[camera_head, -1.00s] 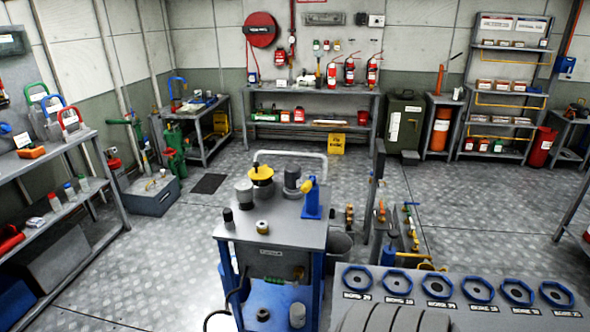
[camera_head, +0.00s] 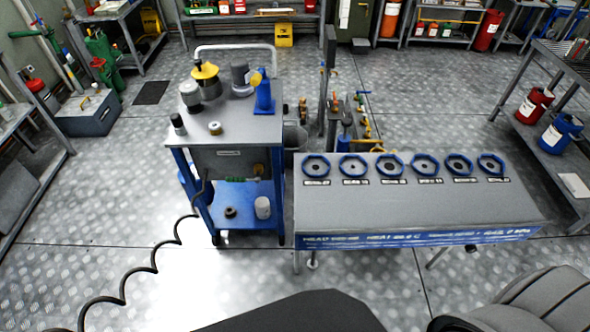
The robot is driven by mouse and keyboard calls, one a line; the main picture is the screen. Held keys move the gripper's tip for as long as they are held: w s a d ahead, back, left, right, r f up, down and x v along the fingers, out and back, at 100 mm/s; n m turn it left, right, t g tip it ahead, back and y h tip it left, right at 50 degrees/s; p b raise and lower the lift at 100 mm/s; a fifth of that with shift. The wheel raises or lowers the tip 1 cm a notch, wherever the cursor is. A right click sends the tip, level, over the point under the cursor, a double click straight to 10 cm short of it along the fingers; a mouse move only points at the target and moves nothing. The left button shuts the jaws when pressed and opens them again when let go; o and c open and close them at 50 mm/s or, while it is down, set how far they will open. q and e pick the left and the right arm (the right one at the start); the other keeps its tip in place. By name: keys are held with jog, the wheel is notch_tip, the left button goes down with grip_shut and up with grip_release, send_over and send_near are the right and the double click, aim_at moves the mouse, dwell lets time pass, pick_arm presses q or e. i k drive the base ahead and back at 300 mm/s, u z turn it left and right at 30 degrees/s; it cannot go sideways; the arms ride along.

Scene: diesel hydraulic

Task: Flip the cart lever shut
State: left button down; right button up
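A cart (camera_head: 225,136) with a grey top and blue frame stands left of centre. At the right of its top is a blue upright fitting (camera_head: 264,97) with a small yellow lever (camera_head: 256,77) tilted at its upper end. I cannot tell from its angle whether the lever is open or shut. A yellow-capped part (camera_head: 205,71), grey cylinders and small knobs also stand on the cart top. Neither gripper is in view; the cart lever is untouched.
A grey bench (camera_head: 420,205) with a row of blue-rimmed round fittings stands right of the cart. A black coiled hose (camera_head: 152,268) runs from the cart across the floor. The floor left of the cart is largely clear. A rack (camera_head: 550,165) stands at the right.

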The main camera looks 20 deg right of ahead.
aim_at(229, 179)
jog(key=u, duration=0.95)
jog(key=i, duration=1.6)
jog(key=z, duration=2.7)
